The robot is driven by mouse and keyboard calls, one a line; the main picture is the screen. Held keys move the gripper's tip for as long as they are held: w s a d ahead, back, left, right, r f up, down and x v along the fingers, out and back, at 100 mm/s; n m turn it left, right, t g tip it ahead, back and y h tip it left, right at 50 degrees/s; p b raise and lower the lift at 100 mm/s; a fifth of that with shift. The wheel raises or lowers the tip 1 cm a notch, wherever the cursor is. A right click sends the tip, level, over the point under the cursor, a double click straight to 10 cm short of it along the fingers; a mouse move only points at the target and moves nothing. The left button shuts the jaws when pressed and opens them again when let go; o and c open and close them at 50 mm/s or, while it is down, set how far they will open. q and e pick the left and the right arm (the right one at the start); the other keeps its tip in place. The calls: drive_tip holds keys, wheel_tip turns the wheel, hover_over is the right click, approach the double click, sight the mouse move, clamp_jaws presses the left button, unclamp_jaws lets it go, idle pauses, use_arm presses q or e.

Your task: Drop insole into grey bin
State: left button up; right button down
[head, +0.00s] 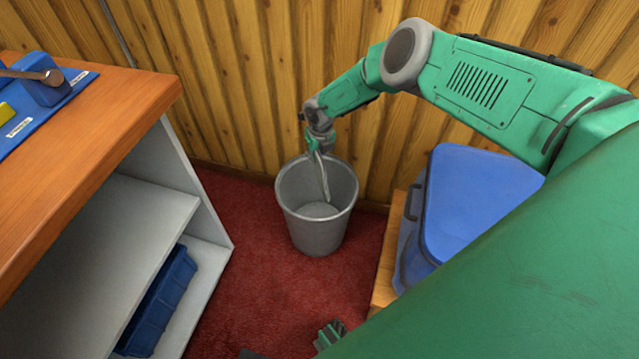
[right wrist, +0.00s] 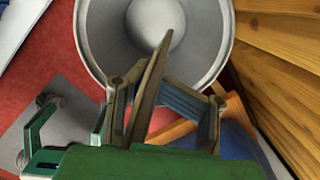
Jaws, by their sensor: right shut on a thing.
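The grey bin (head: 335,222) stands upright on the red floor by the wooden wall. My right gripper (head: 318,147) is above its rim, shut on the insole (head: 323,178), a thin pale strip seen nearly edge-on. The insole hangs down inside the bin's mouth. In the right wrist view the insole (right wrist: 148,92) stands between the fingers of my right gripper (right wrist: 165,105), with the bin (right wrist: 95,40) beyond it. Only fingertips of my left gripper (head: 290,345) show at the bottom edge of the head view, spread apart and empty.
A wooden-topped bench (head: 95,150) with white shelves stands left of the bin; a blue crate (head: 160,300) is on its lower shelf. A blue lidded container (head: 480,195) stands to the right on a wooden support. Red carpet (head: 280,300) is clear in front of the bin.

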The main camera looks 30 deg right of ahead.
sight(318, 172)
wheel_tip(318, 172, down, 4)
drive_tip(key=shift+r+b, duration=0.2)
drive_tip(key=shift+b, duration=0.9)
drive_tip(key=shift+d+f, duration=0.15)
drive_tip(key=shift+f, duration=0.1)
drive_tip(key=shift+d+f, duration=0.1)
drive_tip(key=shift+d, duration=0.05)
drive_tip(key=c, duration=1)
unclamp_jaws()
drive_tip(key=shift+a, duration=0.2)
drive_tip(key=shift+r, duration=0.2)
